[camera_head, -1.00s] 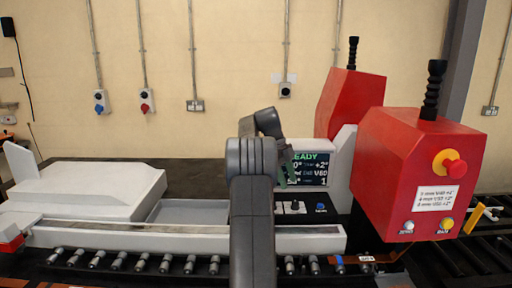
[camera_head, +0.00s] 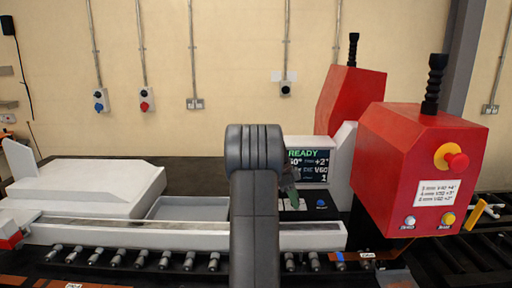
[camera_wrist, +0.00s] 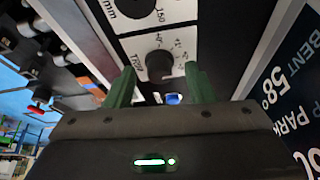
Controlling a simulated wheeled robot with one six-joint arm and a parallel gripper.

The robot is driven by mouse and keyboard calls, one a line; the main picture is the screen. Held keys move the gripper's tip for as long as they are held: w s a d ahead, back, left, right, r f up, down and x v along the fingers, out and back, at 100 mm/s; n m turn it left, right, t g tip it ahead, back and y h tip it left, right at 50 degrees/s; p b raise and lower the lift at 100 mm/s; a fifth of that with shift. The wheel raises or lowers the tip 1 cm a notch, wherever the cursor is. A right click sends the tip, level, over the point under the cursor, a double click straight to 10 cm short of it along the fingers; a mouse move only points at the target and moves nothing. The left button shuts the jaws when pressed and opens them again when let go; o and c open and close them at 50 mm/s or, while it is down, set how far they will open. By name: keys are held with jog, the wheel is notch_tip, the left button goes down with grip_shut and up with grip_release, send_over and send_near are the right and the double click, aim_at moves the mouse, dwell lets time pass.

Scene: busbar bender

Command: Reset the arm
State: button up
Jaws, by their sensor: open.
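My gripper (camera_wrist: 160,88) shows in the wrist view with two green fingers apart and nothing between them. Beyond the fingers is a panel with a black knob (camera_wrist: 160,64) and a blue button (camera_wrist: 173,98). In the head view my arm stands upright in the middle, and its folded upper part hides most of the gripper; a bit of green finger (camera_head: 291,198) shows beside the arm, in front of the panel. The display (camera_head: 309,164) reads READY, and the blue button shows below it in the head view (camera_head: 320,203).
A red machine housing (camera_head: 410,165) with a red stop button (camera_head: 457,161) stands at the right. A white cover (camera_head: 90,185) lies at the left. The beige wall behind carries sockets and conduits.

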jog(key=n+t, duration=0.1)
jog(key=n, duration=0.1)
jog(key=n+t, duration=0.1)
jog(key=n, duration=0.2)
jog(key=shift+s+r, duration=0.1)
jog(key=shift+s, duration=0.1)
jog(key=n+t+p, duration=0.1)
jog(key=n+p, duration=0.1)
jog(key=n, duration=0.1)
jog(key=shift+y, duration=0.4)
jog(key=shift+n+t+p, duration=0.3)
jog(key=shift+n+p, duration=0.05)
jog(key=shift+n, duration=0.55)
jog(key=shift+s, duration=0.15)
